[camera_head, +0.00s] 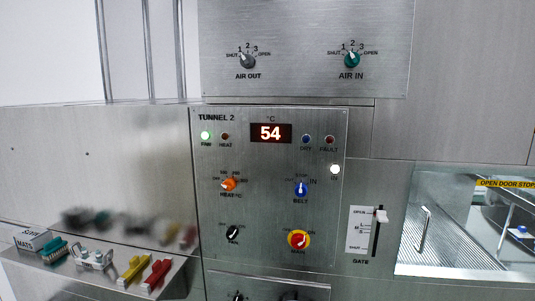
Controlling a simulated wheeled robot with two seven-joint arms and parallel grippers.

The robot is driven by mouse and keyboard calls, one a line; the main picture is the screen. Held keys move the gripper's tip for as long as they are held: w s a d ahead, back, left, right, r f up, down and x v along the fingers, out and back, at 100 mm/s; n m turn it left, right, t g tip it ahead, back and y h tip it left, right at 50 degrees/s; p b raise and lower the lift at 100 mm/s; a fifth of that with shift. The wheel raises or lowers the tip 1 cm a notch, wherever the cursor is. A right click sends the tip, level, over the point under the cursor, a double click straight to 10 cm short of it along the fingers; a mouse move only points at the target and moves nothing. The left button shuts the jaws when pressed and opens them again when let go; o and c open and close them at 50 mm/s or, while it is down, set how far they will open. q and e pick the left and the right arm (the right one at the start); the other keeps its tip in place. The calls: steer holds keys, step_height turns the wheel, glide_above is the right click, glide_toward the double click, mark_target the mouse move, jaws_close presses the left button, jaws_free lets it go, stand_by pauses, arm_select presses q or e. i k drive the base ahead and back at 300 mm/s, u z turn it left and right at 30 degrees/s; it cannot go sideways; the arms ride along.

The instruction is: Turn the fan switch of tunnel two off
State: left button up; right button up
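The tunnel two panel (270,215) is a brushed-metal plate headed "TUNNEL 2" in the middle of the head view. Its fan switch (232,232) is a small black knob at the lower left, under the orange heat knob. The label by it is small and blurred but seems to read "FAN". The knob's pointer looks tilted, but its exact setting is hard to read. The green fan lamp (205,135) at the top left is lit. Neither of my grippers is in view.
Near the switch are the orange heat knob (229,184), blue belt knob (301,189) and red-yellow main switch (298,240). A gate lever (381,216) stands right. A shelf (95,279) at lower left holds several coloured items. The space before the panel is clear.

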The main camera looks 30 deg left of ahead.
mark_target(232, 234)
steer(key=u, duration=1.2)
steer(key=k, duration=0.65)
steer(key=z, duration=0.55)
steer(key=i, duration=0.45)
steer(key=z, duration=0.6)
steer(key=i, duration=0.75)
steer(key=u, duration=0.75)
steer(key=i, duration=0.45)
steer(key=u, duration=0.55)
